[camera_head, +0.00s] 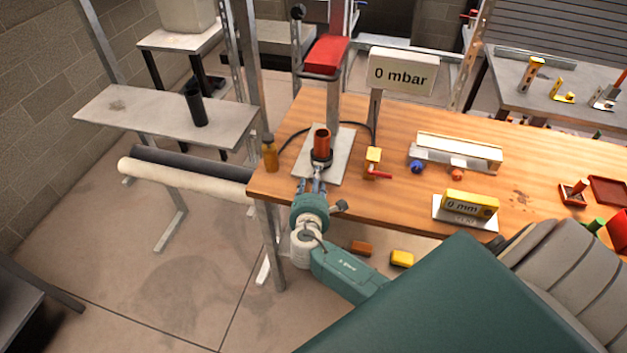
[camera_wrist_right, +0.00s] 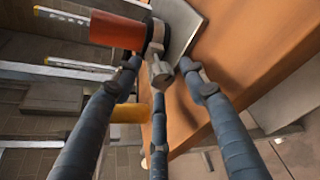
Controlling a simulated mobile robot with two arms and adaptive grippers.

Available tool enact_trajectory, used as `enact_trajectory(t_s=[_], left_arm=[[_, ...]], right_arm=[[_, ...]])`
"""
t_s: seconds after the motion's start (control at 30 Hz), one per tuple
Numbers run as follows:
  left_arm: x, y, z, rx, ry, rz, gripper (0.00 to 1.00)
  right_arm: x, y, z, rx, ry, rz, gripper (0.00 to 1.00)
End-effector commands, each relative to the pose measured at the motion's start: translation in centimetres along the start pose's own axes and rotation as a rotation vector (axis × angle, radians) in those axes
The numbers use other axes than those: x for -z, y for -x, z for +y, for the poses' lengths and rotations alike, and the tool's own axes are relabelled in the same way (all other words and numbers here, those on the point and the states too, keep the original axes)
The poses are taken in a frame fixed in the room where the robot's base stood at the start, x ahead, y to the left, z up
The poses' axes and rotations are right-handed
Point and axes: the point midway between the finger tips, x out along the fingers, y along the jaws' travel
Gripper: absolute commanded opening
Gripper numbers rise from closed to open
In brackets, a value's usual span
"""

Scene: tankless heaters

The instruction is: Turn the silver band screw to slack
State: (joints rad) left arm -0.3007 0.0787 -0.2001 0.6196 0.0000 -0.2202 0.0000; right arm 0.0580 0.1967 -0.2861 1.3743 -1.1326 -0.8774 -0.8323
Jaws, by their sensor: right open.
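The silver band screw (camera_wrist_right: 160,72) sticks out from a dark band (camera_wrist_right: 156,38) around an orange-red cylinder (camera_wrist_right: 117,32) in the right wrist view. In the head view the orange-red cylinder (camera_head: 322,138) stands upright on a grey plate (camera_head: 341,158) on the wooden bench, with the dark band (camera_head: 321,157) around its lower part. My right gripper (camera_head: 316,187) is at the near side of the band. Its three fingers are spread and open, with the fingertips (camera_wrist_right: 161,76) around the screw head; contact cannot be told. My left gripper is not in view.
An amber bottle (camera_head: 270,153) stands left of the plate at the bench edge. A yellow valve with a red handle (camera_head: 373,162) stands right of it. Behind is a "0 mbar" display (camera_head: 403,72); a yellow "0 mm" gauge (camera_head: 469,204) is at the front right.

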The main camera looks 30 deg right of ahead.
Motion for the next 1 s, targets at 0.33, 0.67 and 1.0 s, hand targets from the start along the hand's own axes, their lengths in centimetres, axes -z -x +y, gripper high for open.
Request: enact_trajectory(t_s=[0.33,0.67,1.0], left_arm=[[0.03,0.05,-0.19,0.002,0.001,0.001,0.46],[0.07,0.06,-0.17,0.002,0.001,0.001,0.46],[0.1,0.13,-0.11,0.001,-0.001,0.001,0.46]], right_arm=[[0.01,-0.59,0.0,0.0,-0.001,0.001,0.43],[-0.06,-0.59,-0.09,0.002,0.0,-0.001,0.0],[-0.17,-0.62,-0.16,0.006,0.007,-0.004,0.0]])
